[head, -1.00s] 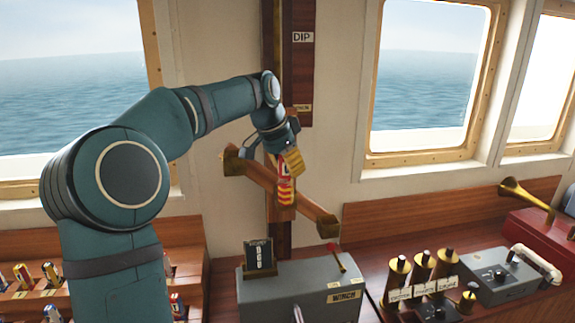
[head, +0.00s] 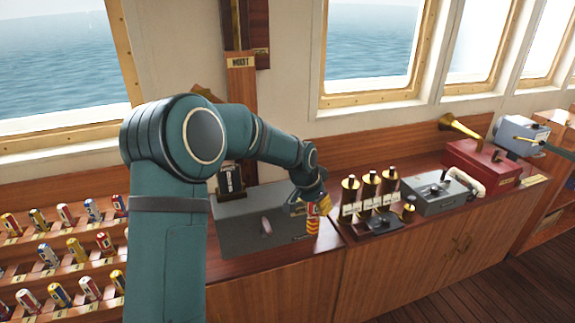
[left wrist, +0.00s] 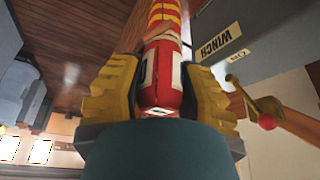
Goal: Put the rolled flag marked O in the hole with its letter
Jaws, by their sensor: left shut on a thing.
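My left gripper (head: 318,203) is shut on a red and yellow rolled flag (head: 312,219), held in front of the right end of the grey winch box. In the left wrist view the flag (left wrist: 163,75) lies between the yellow finger pads, with a white label band bearing a dark letter that looks like O. The stepped wooden flag rack (head: 32,240) stands at the left with several rolled flags in it. Its small letter plates are too small to read, and my left arm hides its right part. My right gripper is not in view.
The grey winch box (head: 265,222) stands on the wooden counter beside the flag. To its right are brass-topped cylinders (head: 368,185), a grey device (head: 434,190) and a red box with a brass horn (head: 485,165). The floor at the lower right is clear.

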